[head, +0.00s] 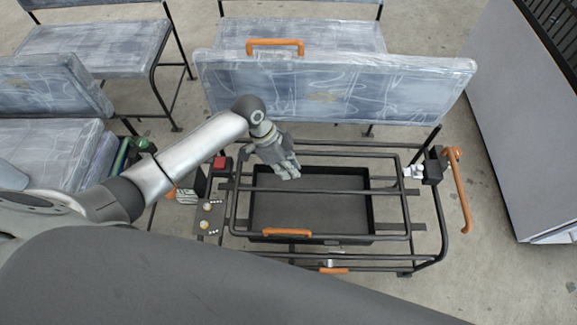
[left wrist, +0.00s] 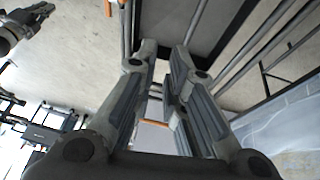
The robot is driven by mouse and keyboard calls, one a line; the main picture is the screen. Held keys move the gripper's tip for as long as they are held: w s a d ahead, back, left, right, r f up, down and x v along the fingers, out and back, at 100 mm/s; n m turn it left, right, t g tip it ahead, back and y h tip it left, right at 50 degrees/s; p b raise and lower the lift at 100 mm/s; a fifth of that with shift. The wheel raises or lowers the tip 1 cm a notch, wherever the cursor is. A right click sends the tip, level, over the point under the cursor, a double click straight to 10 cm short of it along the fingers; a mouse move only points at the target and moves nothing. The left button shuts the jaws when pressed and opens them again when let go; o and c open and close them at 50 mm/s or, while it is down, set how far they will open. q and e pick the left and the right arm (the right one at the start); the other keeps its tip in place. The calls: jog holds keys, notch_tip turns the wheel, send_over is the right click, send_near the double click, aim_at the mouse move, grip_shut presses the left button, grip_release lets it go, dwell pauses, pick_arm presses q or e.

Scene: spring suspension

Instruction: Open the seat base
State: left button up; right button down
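The seat base is a black bar frame (head: 322,190) below the upright seat back, with a black tray (head: 310,212) under it. An orange handle (head: 287,233) sits on the front of its inner frame. My left gripper (head: 288,172) is above the back left of the frame, behind that handle and apart from it. In the left wrist view its fingers (left wrist: 160,60) stand apart with nothing held. An orange bar (left wrist: 155,123) shows beyond them through the gap. My right gripper (left wrist: 38,18) shows at the left wrist view's upper left corner, too small to judge. It is not in the head view.
A patterned seat back (head: 330,90) rises behind the frame, with an orange handle (head: 275,42) above it. More orange handles are at the front (head: 334,270) and right side (head: 460,190). Other seats (head: 95,48) stand behind left. A grey cabinet (head: 520,125) stands right.

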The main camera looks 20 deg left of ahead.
pick_arm(q)
grip_shut()
jog(key=shift+c, duration=0.5)
grip_release()
jog(key=o, duration=0.8)
jog(key=v, duration=1.2)
